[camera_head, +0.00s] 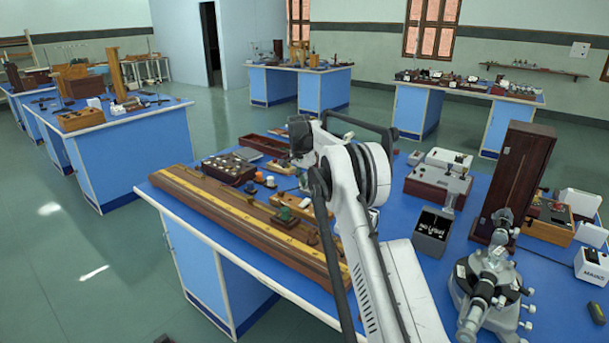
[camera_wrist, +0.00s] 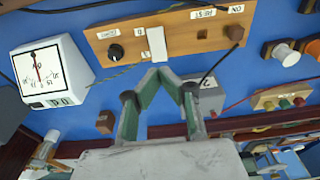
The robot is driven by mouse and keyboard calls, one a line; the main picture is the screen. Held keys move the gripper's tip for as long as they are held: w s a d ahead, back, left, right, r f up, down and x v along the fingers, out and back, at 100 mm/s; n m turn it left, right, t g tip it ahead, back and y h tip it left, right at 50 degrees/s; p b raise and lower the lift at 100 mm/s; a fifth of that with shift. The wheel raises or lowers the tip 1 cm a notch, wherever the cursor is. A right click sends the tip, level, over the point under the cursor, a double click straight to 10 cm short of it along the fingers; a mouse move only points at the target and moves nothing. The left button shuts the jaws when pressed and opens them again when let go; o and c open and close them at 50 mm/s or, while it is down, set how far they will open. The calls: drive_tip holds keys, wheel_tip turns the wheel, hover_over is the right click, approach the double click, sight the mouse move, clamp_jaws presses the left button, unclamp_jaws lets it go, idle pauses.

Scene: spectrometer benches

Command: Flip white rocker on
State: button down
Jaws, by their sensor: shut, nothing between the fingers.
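A white rocker (camera_wrist: 157,42) stands out from a long wooden board (camera_wrist: 190,36) at the top of the wrist view. The board also carries a black knob (camera_wrist: 115,51), a brown block (camera_wrist: 235,33) and small white labels, which read upside down. My gripper (camera_wrist: 160,73) is shut and empty. Its green-padded fingertips meet just below the rocker's lower end in the wrist view. I cannot tell whether they touch it. In the head view my arm crosses the blue bench, and I cannot make out the rocker or the fingertips.
A white dial meter (camera_wrist: 45,75) sits left of the board, and a small grey box (camera_wrist: 208,97) lies close right of the fingers. Thin wires run across the blue top. In the head view, a long brown rail (camera_head: 240,220) and a microscope-like instrument (camera_head: 487,285) flank my arm.

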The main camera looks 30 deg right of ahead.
sight(305, 201)
drive_tip(key=f, duration=0.5)
drive_tip(key=shift+w+d+f, duration=0.2)
drive_tip(key=shift+d+f, duration=0.15)
drive_tip(key=shift+f, duration=0.05)
drive_tip(key=shift+f, duration=0.1)
drive_tip(key=shift+d+f+b, duration=0.1)
drive_tip(key=shift+f+b, duration=0.2)
drive_tip(key=shift+b, duration=0.1)
drive_tip(key=shift+r, duration=0.15)
drive_tip(key=shift+s+a+r, duration=0.15)
drive_tip(key=shift+a, duration=0.2)
drive_tip(key=shift+s+a+r, duration=0.15)
drive_tip(key=shift+a, duration=0.2)
